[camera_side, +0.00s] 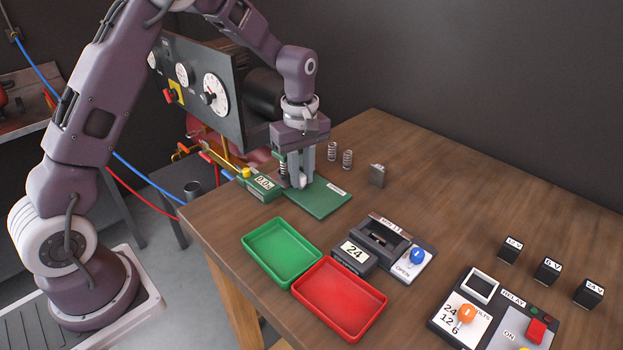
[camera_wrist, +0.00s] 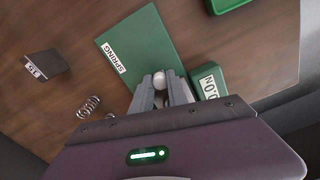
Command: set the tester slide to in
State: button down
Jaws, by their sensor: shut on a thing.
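The tester is a green plate (camera_side: 325,200) marked SPRING in the wrist view (camera_wrist: 150,40), with a green block beside it carrying a small display (camera_side: 264,183) that reads about 0.0N and a yellow button (camera_side: 245,172). My gripper (camera_side: 301,182) is down at the end of the plate near the display block. In the wrist view its fingers (camera_wrist: 160,92) are shut on a pale round knob (camera_wrist: 158,77), apparently the slide's knob. A coil spring (camera_side: 283,163) shows just left of my fingers in the side view. My fingers hide the slide, and I cannot tell its position.
Two loose springs (camera_side: 340,155) and a small grey block (camera_side: 377,175) stand behind the plate. A green tray (camera_side: 282,282), a red tray (camera_side: 318,335), a black unit with a blue knob (camera_side: 417,256) and a relay panel (camera_side: 482,325) are in front.

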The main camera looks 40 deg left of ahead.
jog(key=shift+a, duration=0.3)
jog(key=c, duration=1.3)
grip_release()
jog(key=shift+r, duration=0.15)
notch_tip(320, 180, up, 7)
jog(key=shift+f, duration=0.2)
jog(key=shift+r, duration=0.15)
